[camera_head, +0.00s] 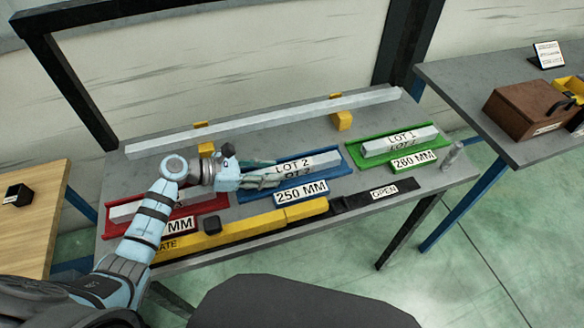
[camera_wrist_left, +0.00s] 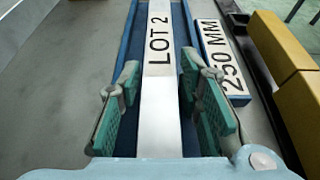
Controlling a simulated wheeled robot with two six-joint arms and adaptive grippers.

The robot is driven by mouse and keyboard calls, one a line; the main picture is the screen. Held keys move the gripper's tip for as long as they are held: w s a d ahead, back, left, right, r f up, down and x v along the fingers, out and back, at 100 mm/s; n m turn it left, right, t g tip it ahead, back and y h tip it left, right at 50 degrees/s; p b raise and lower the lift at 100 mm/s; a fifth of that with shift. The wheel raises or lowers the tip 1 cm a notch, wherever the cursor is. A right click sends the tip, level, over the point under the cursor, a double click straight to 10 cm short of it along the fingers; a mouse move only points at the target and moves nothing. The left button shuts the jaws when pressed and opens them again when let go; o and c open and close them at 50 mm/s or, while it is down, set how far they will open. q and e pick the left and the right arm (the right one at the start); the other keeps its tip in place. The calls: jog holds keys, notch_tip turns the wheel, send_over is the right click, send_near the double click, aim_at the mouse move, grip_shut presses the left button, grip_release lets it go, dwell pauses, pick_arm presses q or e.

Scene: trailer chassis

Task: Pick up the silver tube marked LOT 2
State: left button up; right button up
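The silver tube marked LOT 2 (camera_head: 306,164) lies in a blue tray (camera_head: 337,170) at the middle of the grey table. In the left wrist view the tube (camera_wrist_left: 160,85) runs straight away from me, its LOT 2 label facing up. My left gripper (camera_head: 272,174) is over the left part of this tube. In the left wrist view the left gripper (camera_wrist_left: 161,95) is open, with its green-padded fingers on either side of the tube and gaps showing between. Whether the tube's near end touches anything is hidden. My right gripper is not in view.
A green tray (camera_head: 354,153) holds the LOT 1 tube (camera_head: 400,141) at the right. A red tray (camera_head: 214,204) with another tube is at the left, partly behind my arm. A long silver bar (camera_head: 270,120) spans yellow blocks behind. A yellow gate bar (camera_head: 255,224) lies along the front.

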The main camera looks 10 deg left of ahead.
pick_arm(q)
grip_shut()
